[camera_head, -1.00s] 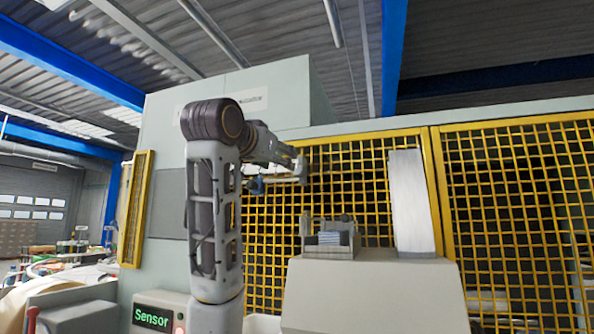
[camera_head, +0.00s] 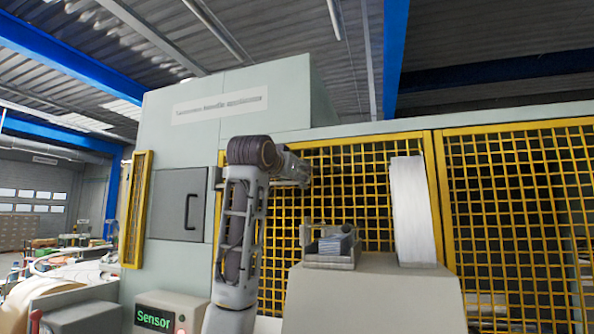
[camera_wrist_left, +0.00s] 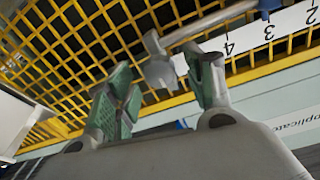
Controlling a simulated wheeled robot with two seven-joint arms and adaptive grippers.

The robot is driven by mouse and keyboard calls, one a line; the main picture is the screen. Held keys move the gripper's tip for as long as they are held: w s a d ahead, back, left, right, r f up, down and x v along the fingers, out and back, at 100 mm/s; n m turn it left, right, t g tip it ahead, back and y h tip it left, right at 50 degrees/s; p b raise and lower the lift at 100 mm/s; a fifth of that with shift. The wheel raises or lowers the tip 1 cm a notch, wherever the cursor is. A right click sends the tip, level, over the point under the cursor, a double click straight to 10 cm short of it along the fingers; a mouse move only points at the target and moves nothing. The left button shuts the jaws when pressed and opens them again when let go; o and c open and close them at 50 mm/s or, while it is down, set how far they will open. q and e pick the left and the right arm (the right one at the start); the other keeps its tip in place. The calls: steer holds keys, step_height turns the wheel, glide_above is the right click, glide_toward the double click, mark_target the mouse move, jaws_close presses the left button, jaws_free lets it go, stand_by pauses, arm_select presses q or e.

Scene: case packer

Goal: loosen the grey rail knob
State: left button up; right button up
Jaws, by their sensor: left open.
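In the left wrist view a grey knob (camera_wrist_left: 158,67) with lobes sits on a grey rod. It shows just beyond and between the fingertips of my left gripper (camera_wrist_left: 160,82). The two green-padded fingers are apart, and the gap between them holds nothing. I cannot tell how far the knob is from the pads in depth. In the head view my left arm reaches up in front of the yellow mesh guard, and its wrist hides the gripper and the knob. My right gripper is in neither view.
A white scale strip (camera_wrist_left: 270,32) with numbers runs beside the rod, near a blue part (camera_wrist_left: 268,5). Yellow mesh (camera_head: 365,185) stands behind. A beige housing (camera_head: 375,300) carries a small tray of cards (camera_head: 335,245) and a tall white stack (camera_head: 413,210).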

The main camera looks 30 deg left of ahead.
arm_select(q)
steer(key=shift+w+a, duration=0.2)
steer(key=shift+w, duration=0.8)
steer(key=c, duration=1)
steer(key=shift+c, duration=0.2)
